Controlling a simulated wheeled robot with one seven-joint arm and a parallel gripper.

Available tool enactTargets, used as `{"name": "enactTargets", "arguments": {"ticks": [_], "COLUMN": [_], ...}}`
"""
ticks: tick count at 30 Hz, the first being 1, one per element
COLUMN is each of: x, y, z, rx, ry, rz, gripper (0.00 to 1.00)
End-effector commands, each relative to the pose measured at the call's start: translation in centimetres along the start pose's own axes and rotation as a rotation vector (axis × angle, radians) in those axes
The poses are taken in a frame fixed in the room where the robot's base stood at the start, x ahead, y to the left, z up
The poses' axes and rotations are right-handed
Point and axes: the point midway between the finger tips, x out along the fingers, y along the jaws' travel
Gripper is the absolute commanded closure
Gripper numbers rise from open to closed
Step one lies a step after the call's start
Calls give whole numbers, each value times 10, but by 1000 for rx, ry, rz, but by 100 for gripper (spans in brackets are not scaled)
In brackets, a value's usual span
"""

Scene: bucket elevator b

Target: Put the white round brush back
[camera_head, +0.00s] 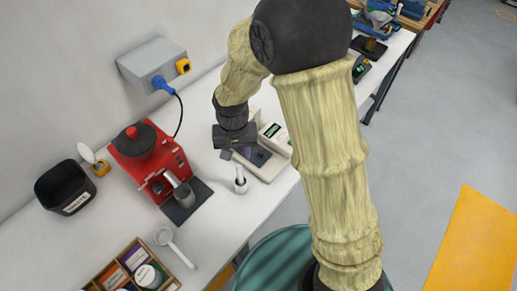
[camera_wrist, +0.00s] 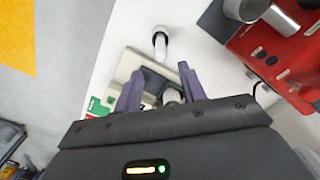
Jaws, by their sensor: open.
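No object is clearly recognisable as the white round brush. A white, round-headed item with a long handle (camera_head: 174,247) lies near the table's front; whether it is a brush or a scoop is unclear. A small white cup with a white stick in it (camera_head: 240,182) stands just in front of my gripper. It also shows beyond my fingertips in the wrist view (camera_wrist: 160,42). My gripper (camera_head: 227,152) is open, above the white bench device (camera_head: 266,170). In the wrist view its purple fingers (camera_wrist: 160,80) are apart, with no object visibly held.
A red machine (camera_head: 165,160) stands left of my gripper, with a dark mat (camera_head: 197,204) before it. A black bin (camera_head: 62,187) is at the far left. A wooden compartment box (camera_head: 140,247) is at the front. A blue plug and cable (camera_head: 161,84) hang from the wall.

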Motion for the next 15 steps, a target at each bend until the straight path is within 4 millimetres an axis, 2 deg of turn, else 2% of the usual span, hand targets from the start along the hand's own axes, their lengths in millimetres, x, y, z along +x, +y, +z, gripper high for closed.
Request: {"name": "enactTargets", "arguments": {"ticks": [5,8,11,15], "x": [-4,-15,-32,-56], "y": [8,31,70,134], "z": [0,1,7,30], "rx": [4,14,30,48], "ry": [7,29,69,142], "rz": [-3,-11,-21,-22], "gripper": [59,59,59,59]}}
